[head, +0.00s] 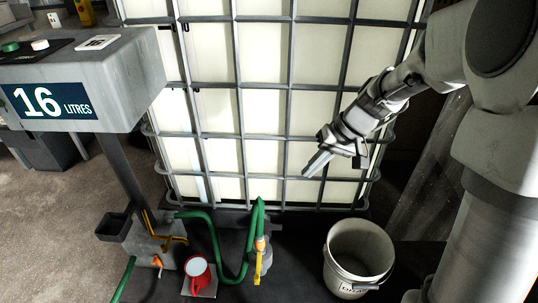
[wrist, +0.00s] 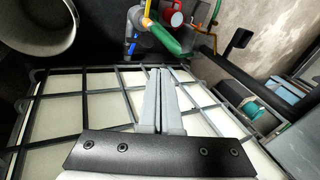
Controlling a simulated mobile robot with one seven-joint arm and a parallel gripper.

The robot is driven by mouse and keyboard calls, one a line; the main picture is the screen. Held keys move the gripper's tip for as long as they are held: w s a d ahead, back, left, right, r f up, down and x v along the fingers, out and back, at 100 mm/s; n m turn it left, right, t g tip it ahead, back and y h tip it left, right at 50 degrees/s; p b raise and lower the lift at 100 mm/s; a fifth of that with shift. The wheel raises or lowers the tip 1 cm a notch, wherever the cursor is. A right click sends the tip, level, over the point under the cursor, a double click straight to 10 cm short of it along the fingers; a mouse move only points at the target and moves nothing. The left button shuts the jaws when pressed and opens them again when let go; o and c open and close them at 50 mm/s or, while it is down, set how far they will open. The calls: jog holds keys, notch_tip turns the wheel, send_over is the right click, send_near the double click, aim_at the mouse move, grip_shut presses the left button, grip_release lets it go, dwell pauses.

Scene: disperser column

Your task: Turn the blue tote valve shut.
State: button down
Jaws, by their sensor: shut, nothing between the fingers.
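The tote valve (head: 264,262) is at the low front of the caged tote (head: 262,100) in the head view. It has a greyish body and a yellow lever that points down in the picture, with a green hose joined at its top. In the wrist view the valve (wrist: 132,22) shows at the top, with blue parts and a yellow lever beside the green hose. My gripper (head: 318,166) is shut and empty in front of the cage, above and to the right of the valve, well apart from it. The wrist view also shows its closed fingers (wrist: 159,74).
A white bucket (head: 359,258) stands right of the valve. A red mug (head: 197,273) stands to its left, near the green hose (head: 222,262). A grey stand with a "16 LITRES" display (head: 50,101) rises at the left. Floor shows at far left.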

jog(key=w+f+m+t+y, duration=0.1)
jog(key=w+f+m+y, duration=0.3)
jog(key=f, duration=1.2)
jog(key=w+f+n+y, duration=0.1)
jog(key=w+f, duration=0.5)
jog(key=f, duration=1)
jog(key=s+f+m+t, duration=0.3)
jog(key=f, duration=1.2)
jog(key=shift+y, duration=0.3)
jog(key=b+x, duration=0.1)
jog(key=x, duration=0.3)
jog(key=r+b+x, duration=0.1)
jog(key=b+x, duration=0.1)
jog(key=x, duration=0.2)
jog(key=a+b+x, duration=0.1)
jog(key=b+x, duration=0.1)
jog(key=x, duration=0.3)
jog(key=shift+w+r, duration=0.1)
jog(key=shift+r, duration=0.2)
jog(key=shift+r, duration=0.1)
